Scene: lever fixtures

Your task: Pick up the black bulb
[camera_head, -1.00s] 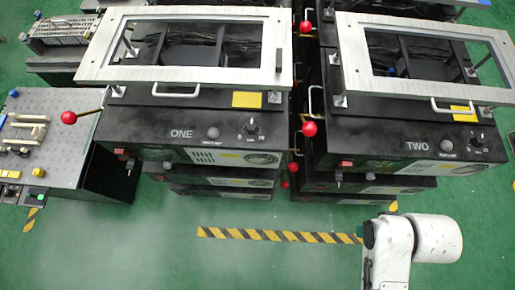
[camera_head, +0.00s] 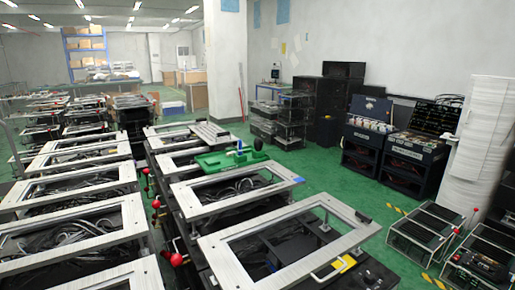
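I cannot make out a black bulb for certain. A green tray (camera_head: 212,167) sits on the row of framed units in the middle of the head view. A small dark rounded thing (camera_head: 258,144) shows at its right end, too small to identify. A small blue upright piece (camera_head: 239,146) stands beside it. My gripper is not in view.
Framed units with open metal tops (camera_head: 290,240) fill the foreground and left. Red-knobbed levers (camera_head: 176,260) stick up between the rows. A white pillar (camera_head: 224,60) rises behind. Green floor (camera_head: 325,175) is open right of the middle row. Dark consoles (camera_head: 415,150) stand farther right.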

